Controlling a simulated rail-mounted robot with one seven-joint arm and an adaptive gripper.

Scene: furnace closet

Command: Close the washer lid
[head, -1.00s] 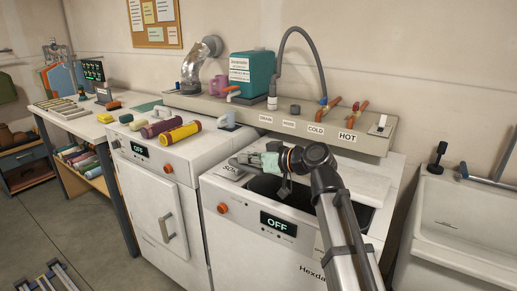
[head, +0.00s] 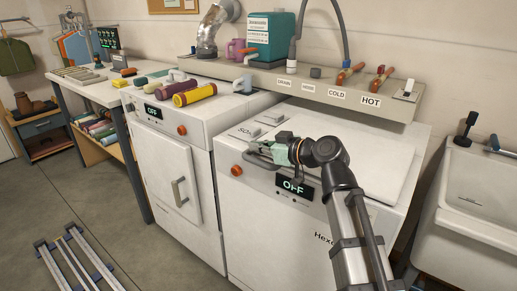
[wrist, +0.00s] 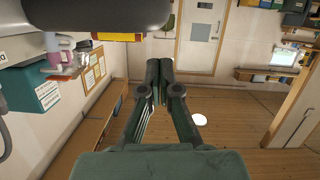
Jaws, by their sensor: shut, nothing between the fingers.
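The washer (head: 272,225) stands right of the dryer, with an orange knob and a display reading OFF. Its white lid (head: 365,160) lies flat over the top, and no dark opening shows around it. My arm crosses in front of part of the lid and the front panel. My gripper (head: 256,152) is shut and empty at the washer's front top edge, left of the arm and pointing left. Whether it touches the washer is hard to tell. In the wrist view the closed fingers (wrist: 160,72) show with nothing between them.
A shelf with valves (head: 330,92) runs behind the washer. The dryer (head: 165,165) at left carries yellow and purple rolls (head: 194,95). A sink (head: 465,205) stands at right. A metal rack (head: 78,262) lies on the otherwise open floor at left.

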